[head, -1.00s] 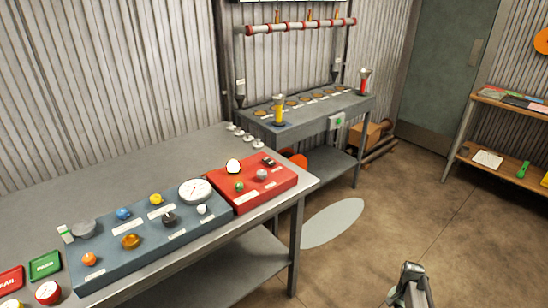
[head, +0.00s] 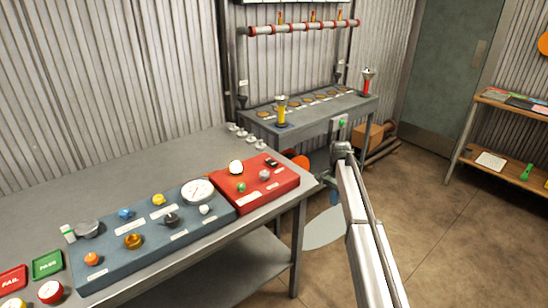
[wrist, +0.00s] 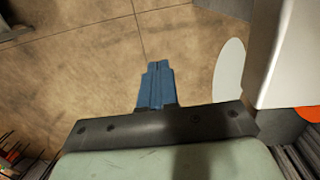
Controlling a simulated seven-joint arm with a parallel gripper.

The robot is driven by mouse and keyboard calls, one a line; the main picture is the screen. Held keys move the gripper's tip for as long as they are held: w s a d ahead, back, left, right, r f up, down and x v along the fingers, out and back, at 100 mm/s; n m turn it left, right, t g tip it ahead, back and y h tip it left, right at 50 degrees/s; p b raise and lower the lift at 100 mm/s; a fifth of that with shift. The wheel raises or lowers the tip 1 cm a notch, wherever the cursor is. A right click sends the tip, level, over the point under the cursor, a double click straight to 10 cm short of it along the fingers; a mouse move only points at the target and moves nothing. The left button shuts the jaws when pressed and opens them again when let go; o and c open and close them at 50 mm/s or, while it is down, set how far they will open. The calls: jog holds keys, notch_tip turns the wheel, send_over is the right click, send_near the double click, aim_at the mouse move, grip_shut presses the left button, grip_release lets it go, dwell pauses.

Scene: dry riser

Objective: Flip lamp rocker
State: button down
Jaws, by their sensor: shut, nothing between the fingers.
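A red panel (head: 245,199) sits at the right end of the long workbench in the head view. It carries a white round lamp (head: 236,167), a small dark rocker-like switch (head: 271,163) near its far right corner, a green button (head: 241,187) and a grey knob (head: 265,175). The rocker's tilt is too small to tell. My gripper (head: 334,196) hangs past the bench's right end, apart from the panel and partly hidden by my arm. In the wrist view its blue fingers (wrist: 156,82) are together and empty above the floor; the panel is not recognisable there.
A blue-grey panel (head: 150,232) with knobs and a dial gauge (head: 198,191) adjoins the red one. Several small metal pieces stand on the bench (head: 190,155) behind it. A second table (head: 310,118) with yellow and red torches stands beyond. Open floor (head: 440,230) lies to the right.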

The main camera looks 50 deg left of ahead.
jog(key=s+a+r, duration=0.3)
jog(key=a+r, duration=0.4)
jog(key=s+a+r, duration=0.2)
jog(key=a+r, duration=0.5)
notch_tip(320, 180, up, 13)
jog(key=t+y, duration=0.1)
send_over(274, 163)
notch_tip(274, 163, down, 14)
jog(key=shift+s+d+f+y, duration=0.15)
jog(key=shift+d+f+y, duration=0.05)
jog(key=shift+d+y, duration=0.1)
jog(key=shift+a, duration=0.2)
